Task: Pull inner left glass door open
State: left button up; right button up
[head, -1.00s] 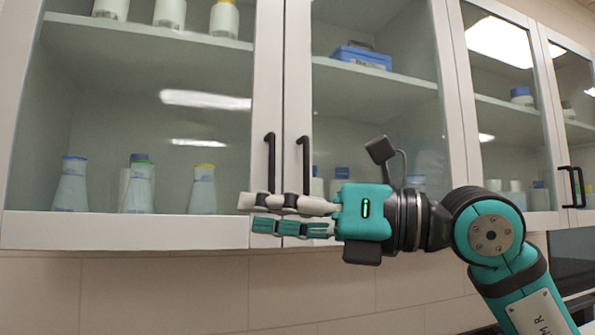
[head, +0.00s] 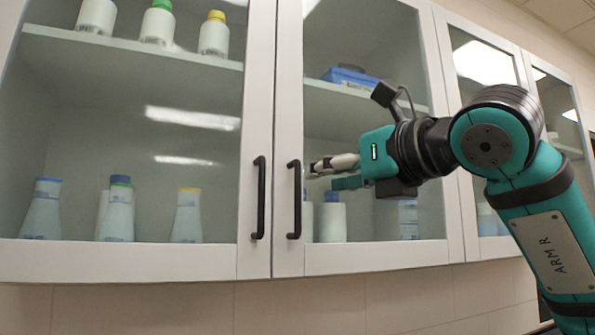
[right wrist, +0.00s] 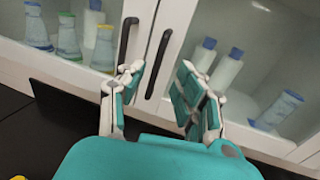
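Two neighbouring white-framed glass doors meet in the head view: a left one (head: 256,110) and the one to its right (head: 289,110). Both look shut. Each has a black vertical bar handle at the meeting edge: the left handle (head: 258,198) and the right handle (head: 294,200). My right gripper (head: 318,175) is just right of the right handle in the head view. In the right wrist view the gripper (right wrist: 158,85) has its fingers spread, with the right door's handle (right wrist: 158,63) showing in the gap; contact cannot be told. My left gripper is not in view.
Capped bottles and flasks (head: 118,210) stand behind the left glass. A blue box (head: 350,76) and white bottles (head: 331,220) are behind the right door. More glass doors (head: 487,90) continue to the right. Tiled wall (head: 200,308) lies below the cabinet.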

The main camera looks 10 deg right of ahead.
aim_at(300, 181)
jog(key=p+x, duration=0.3)
jog(key=x, duration=0.5)
jog(key=shift+w+a, duration=0.15)
jog(key=shift+w, duration=0.1)
grip_shut()
